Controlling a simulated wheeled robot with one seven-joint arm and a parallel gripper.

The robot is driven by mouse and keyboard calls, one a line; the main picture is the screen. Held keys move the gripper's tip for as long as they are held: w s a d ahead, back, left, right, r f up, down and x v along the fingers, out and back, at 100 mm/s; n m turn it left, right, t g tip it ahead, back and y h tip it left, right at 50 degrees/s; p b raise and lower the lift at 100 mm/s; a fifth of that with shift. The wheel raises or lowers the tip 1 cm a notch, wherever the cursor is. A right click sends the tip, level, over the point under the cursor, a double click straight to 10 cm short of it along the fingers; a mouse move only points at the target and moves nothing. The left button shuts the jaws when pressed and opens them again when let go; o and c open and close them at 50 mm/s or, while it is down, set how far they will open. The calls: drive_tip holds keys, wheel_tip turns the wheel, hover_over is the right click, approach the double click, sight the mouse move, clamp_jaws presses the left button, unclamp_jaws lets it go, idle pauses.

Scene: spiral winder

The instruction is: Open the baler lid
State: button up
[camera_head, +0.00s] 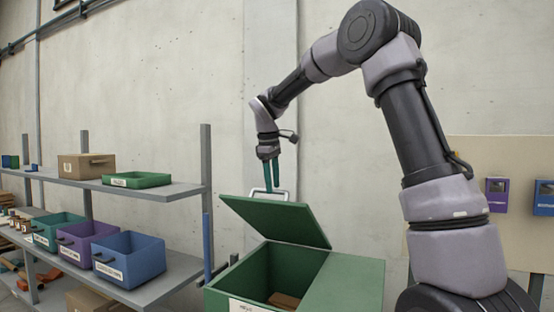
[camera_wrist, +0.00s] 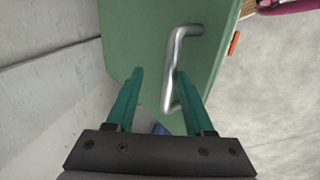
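The baler is a green box (camera_head: 268,272) at the lower middle of the head view. Its green lid (camera_head: 278,221) is raised and tilted, with the inside partly visible and a brown item (camera_head: 284,300) in it. A silver handle (camera_head: 282,195) stands at the lid's upper left edge; it also shows in the wrist view (camera_wrist: 168,71) on the lid's green face (camera_wrist: 145,40). My gripper (camera_head: 270,161) is above the handle, green fingers pointing down. In the wrist view its fingers (camera_wrist: 160,78) are apart, with the handle nearer the right finger; I cannot tell whether they touch.
A grey shelf (camera_head: 190,190) with bins and boxes stands at the left, its end close to the baler. A blue post (camera_head: 207,240) stands between them. A concrete wall (camera_head: 225,90) is behind. A panel (camera_head: 500,155) with two small boxes hangs at the right.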

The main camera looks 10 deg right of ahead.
sight(259, 190)
drive_tip(key=w+d+r, duration=0.2)
drive_tip(key=w+r, duration=0.1)
drive_tip(key=r, duration=0.6)
drive_tip(key=shift+w+d+r, duration=0.2)
drive_tip(key=shift+w+r, duration=0.1)
drive_tip(key=shift+w, duration=0.05)
idle(0.4)
idle(0.5)
drive_tip(key=s+a+f, duration=0.2)
drive_tip(key=f, duration=0.2)
drive_tip(key=s+a+f, duration=0.2)
drive_tip(key=f, duration=0.1)
drive_tip(key=s+a+f, duration=0.2)
drive_tip(key=a+f, duration=0.1)
drive_tip(key=f, duration=0.1)
drive_tip(key=shift+s+f, duration=0.25)
drive_tip(key=shift+f, duration=0.1)
drive_tip(key=s+a+f, duration=0.4)
drive_tip(key=s+f, duration=0.5)
drive_tip(key=f, duration=0.1)
wheel_tip(259, 190, down, 11)
drive_tip(key=w+d, duration=0.1)
drive_tip(key=shift+w+d+r, duration=0.15)
drive_tip(key=shift+w+d, duration=0.05)
drive_tip(key=shift+d, duration=0.1)
clamp_jaws()
